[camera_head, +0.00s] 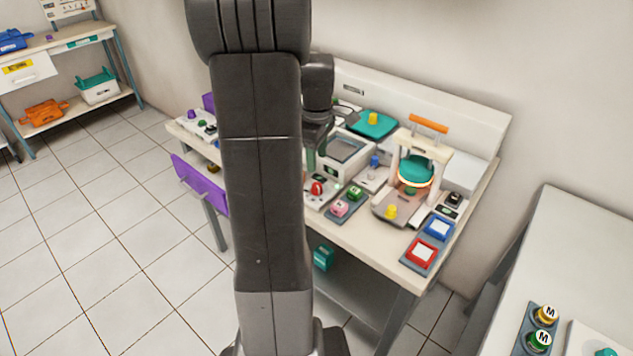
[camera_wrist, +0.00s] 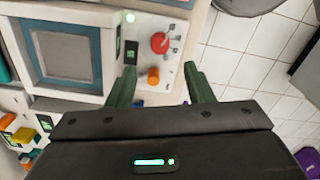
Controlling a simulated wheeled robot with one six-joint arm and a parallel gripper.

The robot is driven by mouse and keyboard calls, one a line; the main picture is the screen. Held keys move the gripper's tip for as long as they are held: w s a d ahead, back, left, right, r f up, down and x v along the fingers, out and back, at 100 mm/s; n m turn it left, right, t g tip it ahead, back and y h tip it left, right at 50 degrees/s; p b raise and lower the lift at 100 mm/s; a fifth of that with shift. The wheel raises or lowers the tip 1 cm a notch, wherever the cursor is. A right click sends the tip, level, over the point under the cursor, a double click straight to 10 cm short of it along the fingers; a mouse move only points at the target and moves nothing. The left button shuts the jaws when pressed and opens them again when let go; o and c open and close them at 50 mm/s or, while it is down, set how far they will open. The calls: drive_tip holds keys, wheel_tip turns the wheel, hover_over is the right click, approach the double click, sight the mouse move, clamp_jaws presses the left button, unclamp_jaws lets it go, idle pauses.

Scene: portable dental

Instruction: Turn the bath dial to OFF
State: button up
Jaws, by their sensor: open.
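A red dial (camera_wrist: 160,43) with small marks to its right is on a white panel in the wrist view; it also shows in the head view (camera_head: 317,188). I cannot read its setting. An orange knob (camera_wrist: 153,76) is on the same panel. A white bath unit (camera_head: 352,148) with a grey window stands beside the panel; the window (camera_wrist: 66,57) is at the left of the wrist view. My gripper (camera_wrist: 163,80) is open, its green fingers apart. In the wrist view the orange knob appears between the fingertips and the red dial beyond them. I cannot tell whether anything is touched.
A green light (camera_wrist: 129,17) is lit near the dial. Pink (camera_head: 340,208) and green (camera_head: 355,193) buttons are right of the red dial in the head view. A white stand with an orange handle (camera_head: 428,124) is further right. Open tiled floor lies before the bench.

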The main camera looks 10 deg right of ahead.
sight(317, 185)
wheel_tip(317, 185, down, 9)
drive_tip(key=shift+f, duration=0.1)
idle(0.3)
drive_tip(key=c, duration=1)
